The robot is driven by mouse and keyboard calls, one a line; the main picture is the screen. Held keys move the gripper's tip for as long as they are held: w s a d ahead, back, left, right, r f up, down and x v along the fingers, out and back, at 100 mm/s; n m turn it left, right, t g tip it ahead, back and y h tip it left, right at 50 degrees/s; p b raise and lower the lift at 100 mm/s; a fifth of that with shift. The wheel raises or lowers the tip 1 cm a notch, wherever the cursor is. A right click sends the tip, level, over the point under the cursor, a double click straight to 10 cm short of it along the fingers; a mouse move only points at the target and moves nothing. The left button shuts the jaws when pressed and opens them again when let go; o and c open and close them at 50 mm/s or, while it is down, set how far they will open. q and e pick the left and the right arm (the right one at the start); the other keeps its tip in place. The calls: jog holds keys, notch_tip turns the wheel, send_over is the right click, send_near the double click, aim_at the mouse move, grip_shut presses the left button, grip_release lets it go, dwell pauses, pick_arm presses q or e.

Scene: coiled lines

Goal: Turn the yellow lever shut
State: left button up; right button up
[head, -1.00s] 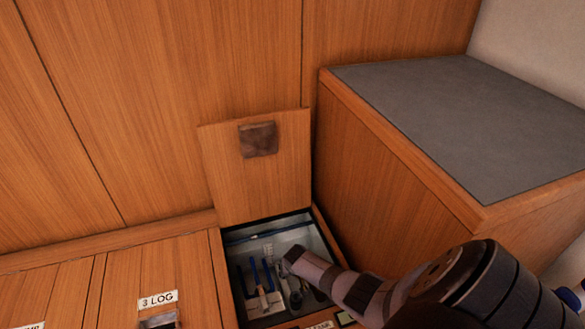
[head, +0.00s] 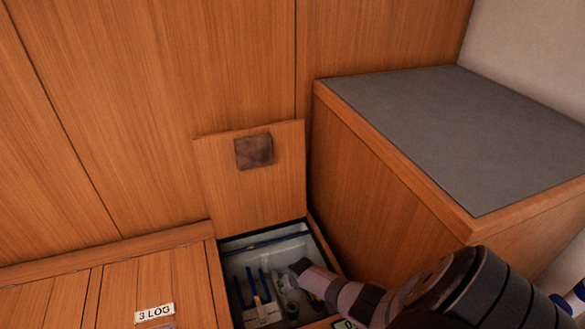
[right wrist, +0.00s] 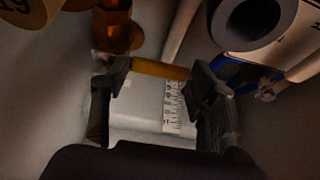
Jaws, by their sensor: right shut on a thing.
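The yellow lever (right wrist: 160,70) lies between the two fingers of my right gripper in the right wrist view. It starts by a brass-orange fitting (right wrist: 122,32), and its far end is hidden by the right finger. My right gripper (right wrist: 152,88) is shut on it. In the head view the right gripper (head: 293,277) reaches down into an open locker (head: 235,246) in the wooden bench; its fingertips and the lever cannot be made out there. My left gripper is in neither current view.
A wooden lid (head: 250,190) with a dark square patch stands raised behind the locker. A grey-topped wooden block (head: 455,130) stands close on the right. Blue-handled parts and pale pipes crowd the locker. A closed hatch labelled 3 LOG (head: 154,313) lies left.

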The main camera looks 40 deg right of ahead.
jog(key=o, duration=1.7)
jog(key=shift+s+f, duration=0.1)
jog(key=shift+f, duration=0.05)
jog(key=v, duration=1.2)
